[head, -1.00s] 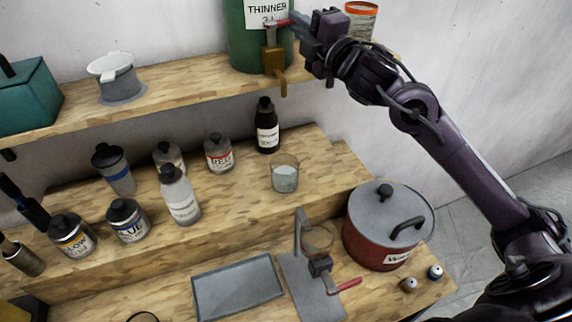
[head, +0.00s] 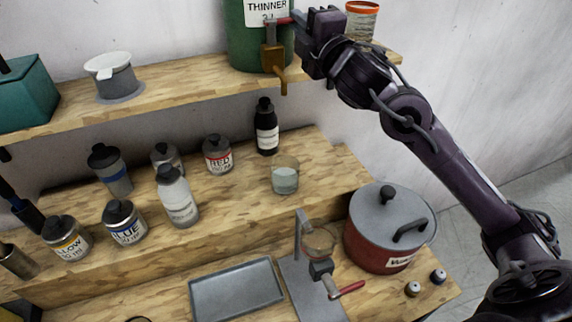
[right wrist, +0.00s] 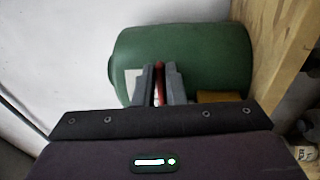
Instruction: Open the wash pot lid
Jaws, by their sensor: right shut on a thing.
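The wash pot (head: 379,245) is a dark red pot at the lower right in the head view, with a partly readable label. Its grey lid (head: 385,212) sits on top, with a dark knob and a dark curved handle showing. My right gripper (head: 293,19) is far from the pot, up at the top shelf. It is shut on the red tap handle (head: 278,21) of the green thinner container (head: 248,45). The right wrist view shows the red handle (right wrist: 160,84) between the two fingers. My left gripper is not in view.
Below the tap (head: 275,62), a glass (head: 285,178) with pale liquid stands on the middle step. Several paint bottles stand to its left. A stand with a red handle (head: 347,290) is close left of the pot, beside a grey tray (head: 237,290).

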